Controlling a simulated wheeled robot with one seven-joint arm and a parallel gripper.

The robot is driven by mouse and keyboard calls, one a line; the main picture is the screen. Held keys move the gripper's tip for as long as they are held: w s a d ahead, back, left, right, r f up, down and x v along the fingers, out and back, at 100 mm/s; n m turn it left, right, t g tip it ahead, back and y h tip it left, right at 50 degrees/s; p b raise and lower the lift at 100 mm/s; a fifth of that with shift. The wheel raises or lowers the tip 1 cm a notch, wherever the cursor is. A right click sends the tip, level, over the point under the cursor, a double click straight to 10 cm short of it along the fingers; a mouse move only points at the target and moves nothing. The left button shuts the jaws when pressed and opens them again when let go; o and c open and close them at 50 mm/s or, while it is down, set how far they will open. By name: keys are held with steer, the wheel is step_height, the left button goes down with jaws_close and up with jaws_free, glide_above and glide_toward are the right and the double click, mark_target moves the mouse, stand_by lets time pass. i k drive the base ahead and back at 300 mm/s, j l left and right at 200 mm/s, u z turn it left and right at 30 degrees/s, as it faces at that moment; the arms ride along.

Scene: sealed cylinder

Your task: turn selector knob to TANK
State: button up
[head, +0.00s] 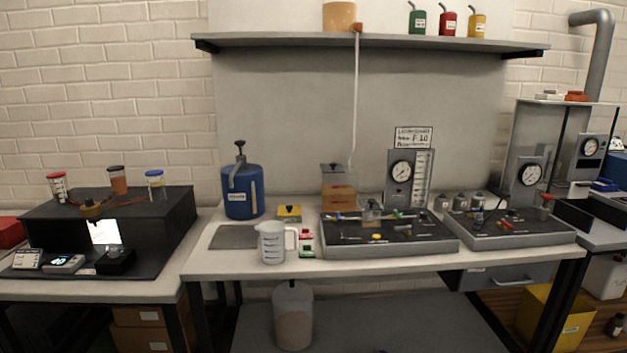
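A grey-framed black panel (345,240) lies on the middle bench, with a round gauge (402,171) on an upright plate at its back. Small coloured levers or knobs and a yellow button (376,237) sit on it. A second similar panel (477,240) with its own gauge (530,174) stands to its right, carrying red and yellow controls. I cannot tell which control is the selector knob. No TANK label is readable at this size, so the knob's setting is unclear. My gripper does not show in the head view.
A blue pump canister (243,192), a clear jug (272,243) and a grey mat (232,237) occupy the middle bench's left part. A shelf (450,42) with bottles runs above. A black workstation (160,222) stands left. A tube (356,95) hangs from the shelf.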

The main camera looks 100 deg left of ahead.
mark_target(89, 202)
steer(key=u, duration=4)
